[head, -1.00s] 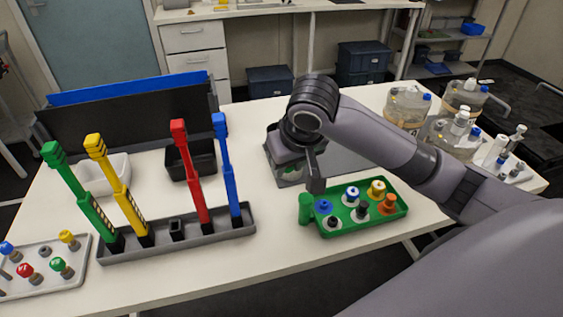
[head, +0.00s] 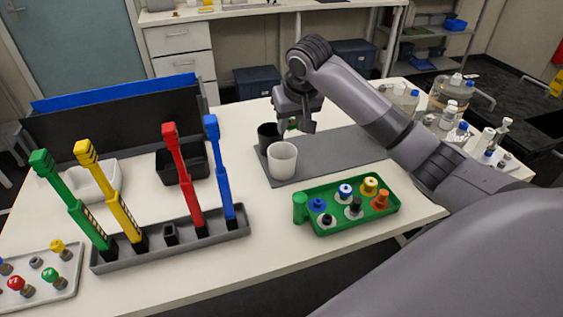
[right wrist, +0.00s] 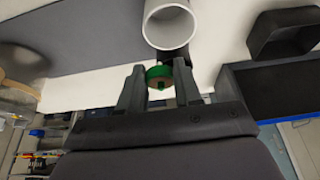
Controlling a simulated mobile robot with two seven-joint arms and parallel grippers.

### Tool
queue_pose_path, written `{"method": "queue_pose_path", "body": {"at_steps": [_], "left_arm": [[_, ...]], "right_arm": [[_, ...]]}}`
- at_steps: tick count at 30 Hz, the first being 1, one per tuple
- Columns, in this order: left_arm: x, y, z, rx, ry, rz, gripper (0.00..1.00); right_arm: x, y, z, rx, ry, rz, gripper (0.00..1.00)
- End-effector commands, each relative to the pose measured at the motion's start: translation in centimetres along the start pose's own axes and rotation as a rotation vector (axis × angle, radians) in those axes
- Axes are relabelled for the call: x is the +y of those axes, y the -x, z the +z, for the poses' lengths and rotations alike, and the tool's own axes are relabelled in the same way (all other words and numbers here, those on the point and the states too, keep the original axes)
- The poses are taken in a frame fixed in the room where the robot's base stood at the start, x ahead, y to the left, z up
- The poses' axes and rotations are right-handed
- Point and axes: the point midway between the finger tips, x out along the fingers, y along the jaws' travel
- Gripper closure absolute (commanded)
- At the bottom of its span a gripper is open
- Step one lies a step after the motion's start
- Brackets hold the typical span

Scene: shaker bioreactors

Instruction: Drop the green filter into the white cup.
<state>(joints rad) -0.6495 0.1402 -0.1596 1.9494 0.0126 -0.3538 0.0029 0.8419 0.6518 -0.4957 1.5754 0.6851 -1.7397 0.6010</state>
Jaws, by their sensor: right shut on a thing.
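My right gripper (head: 295,124) is shut on the green filter (head: 291,125), which is mostly hidden by the gripper in the head view. In the right wrist view the green filter (right wrist: 158,74) sits between the two fingertips (right wrist: 159,70). The white cup (head: 282,162) stands upright and empty-looking on the grey mat, nearer the front than the gripper. In the right wrist view the white cup (right wrist: 168,22) shows just beyond the fingertips, its open rim facing the camera. The filter is outside the cup. My left gripper is not in view.
A black cup (head: 267,136) stands just behind the white cup. A green tray (head: 335,226) with several coloured filters lies in front of the grey mat (head: 345,149). A rack (head: 190,240) holds tall coloured tools at the left. Bottles crowd the right.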

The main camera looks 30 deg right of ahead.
Motion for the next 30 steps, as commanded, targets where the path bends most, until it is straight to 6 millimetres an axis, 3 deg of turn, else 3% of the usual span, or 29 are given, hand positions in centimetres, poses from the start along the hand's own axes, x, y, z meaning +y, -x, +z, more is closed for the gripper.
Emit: {"method": "queue_pose_path", "body": {"at_steps": [6, 14, 15, 17, 18, 26, 30], "left_arm": [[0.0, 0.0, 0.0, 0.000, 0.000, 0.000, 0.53], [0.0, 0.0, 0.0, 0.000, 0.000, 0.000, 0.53], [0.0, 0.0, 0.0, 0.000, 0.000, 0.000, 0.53], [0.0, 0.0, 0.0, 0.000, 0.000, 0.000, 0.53], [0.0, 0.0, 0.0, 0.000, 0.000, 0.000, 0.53], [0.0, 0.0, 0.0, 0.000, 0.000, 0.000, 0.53], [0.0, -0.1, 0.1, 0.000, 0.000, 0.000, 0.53]], "right_arm": [[0.0, -1.2, 0.5, 0.000, -0.001, 0.001, 0.98], [0.0, -1.3, 0.6, 0.000, 0.000, 0.000, 0.98], [0.0, -1.3, 0.6, 0.000, 0.000, 0.000, 0.60], [0.0, -1.3, 0.6, 0.000, 0.000, 0.000, 0.40], [0.0, -1.3, 0.6, 0.000, 0.000, 0.000, 0.37], [0.0, -1.2, 0.5, 0.000, 0.000, 0.000, 0.37], [0.0, -0.1, 0.5, 0.004, 0.001, -0.001, 0.37]]}}
